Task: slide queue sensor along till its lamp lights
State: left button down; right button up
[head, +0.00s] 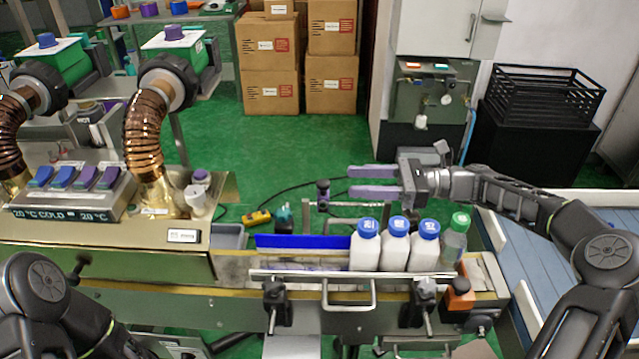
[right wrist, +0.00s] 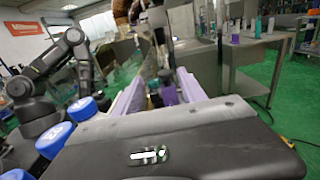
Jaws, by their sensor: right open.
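A small dark upright cylinder with a purplish band, which looks like the queue sensor (head: 323,190), stands on a thin metal rail (head: 350,205) behind the conveyor. I cannot make out a lit lamp on it. My right gripper (head: 352,181) is open and empty, its two purple fingers pointing left just to the right of the sensor, apart from it in the head view. In the right wrist view a dark and purple upright piece (right wrist: 166,88) shows between the fingers, beyond their tips or level with them; I cannot tell which. My left gripper is out of view.
Several bottles stand in a row on the conveyor, white with blue caps (head: 397,245), and one clear with a green cap (head: 455,240). A blue strip (head: 302,241) lies to their left. The steel machine (head: 100,245) with copper hoses is at left. A yellow pendant (head: 257,217) lies behind.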

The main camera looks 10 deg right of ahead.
aim_at(323, 181)
jog(key=shift+w+f, duration=0.4)
jog(key=shift+f, duration=0.1)
jog(key=shift+a, duration=0.1)
jog(key=x, duration=0.7)
jog(key=shift+w+a+p, duration=0.1)
jog(key=shift+a+p, duration=0.2)
jog(key=shift+a, duration=0.05)
grip_shut()
dwell(1.1)
